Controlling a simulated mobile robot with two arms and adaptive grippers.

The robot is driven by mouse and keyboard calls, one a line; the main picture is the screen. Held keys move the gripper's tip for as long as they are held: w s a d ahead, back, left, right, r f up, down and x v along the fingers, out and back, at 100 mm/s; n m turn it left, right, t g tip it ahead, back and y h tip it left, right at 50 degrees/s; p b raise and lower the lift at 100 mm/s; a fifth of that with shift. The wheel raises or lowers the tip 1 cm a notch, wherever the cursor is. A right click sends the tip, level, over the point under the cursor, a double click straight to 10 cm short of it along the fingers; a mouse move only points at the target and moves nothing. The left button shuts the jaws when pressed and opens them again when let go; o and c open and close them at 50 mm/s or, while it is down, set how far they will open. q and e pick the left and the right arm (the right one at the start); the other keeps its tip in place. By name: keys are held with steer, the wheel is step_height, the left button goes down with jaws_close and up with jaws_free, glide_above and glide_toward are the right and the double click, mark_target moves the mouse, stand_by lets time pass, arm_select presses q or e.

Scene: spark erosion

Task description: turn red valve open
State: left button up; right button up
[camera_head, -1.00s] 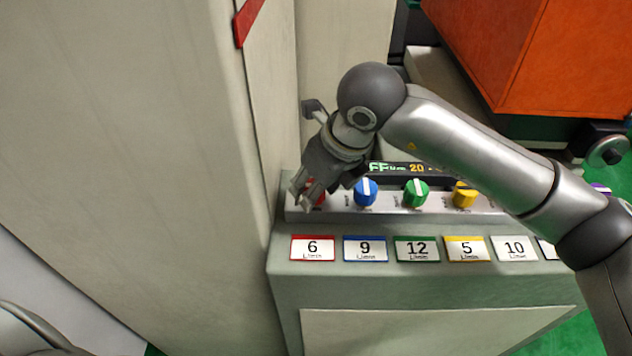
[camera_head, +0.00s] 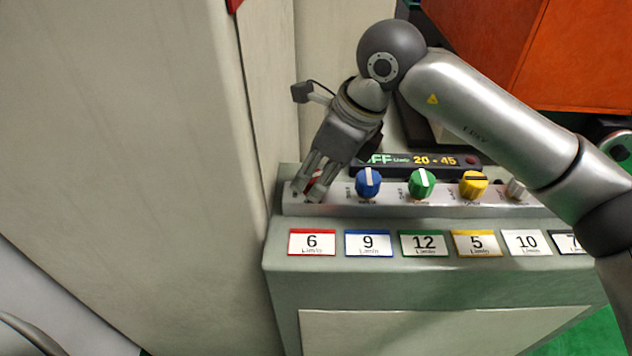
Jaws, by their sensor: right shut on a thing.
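The red valve (camera_head: 317,176) is the leftmost knob on the panel, above the red-bordered label reading 6 (camera_head: 312,242). Only a little of its red body and pale pointer stripe shows between my fingers. My right gripper (camera_head: 311,186) reaches down to it from the upper right and is shut on it. The valve's exact angle is mostly hidden by the fingers. My left gripper is not in view.
To the right are a blue knob (camera_head: 368,183), a green knob (camera_head: 421,183) and a yellow knob (camera_head: 474,184). A display (camera_head: 415,161) stands behind them. A tall pale wall (camera_head: 130,150) rises close on the left. An orange box (camera_head: 560,50) is at the back right.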

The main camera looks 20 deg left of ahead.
steer(key=n+g, duration=0.1)
steer(key=n, duration=0.2)
steer(key=shift+w+b, duration=0.1)
steer(key=shift+b, duration=0.3)
steer(key=n+g, duration=0.1)
steer(key=n, duration=0.1)
steer(key=shift+n, duration=0.3)
steer(key=n, duration=0.2)
steer(key=n+g+h, duration=0.1)
steer(key=n, duration=0.1)
steer(key=shift+w+a+r+g+p, duration=0.1)
steer(key=shift+w+g+p, duration=0.05)
steer(key=shift+g+p, duration=0.2)
steer(key=shift+n+g+h+p, duration=0.35)
steer(key=shift+n+h, duration=0.35)
steer(key=shift+n, duration=1)
steer(key=o, duration=1)
steer(key=shift+o, duration=0.2)
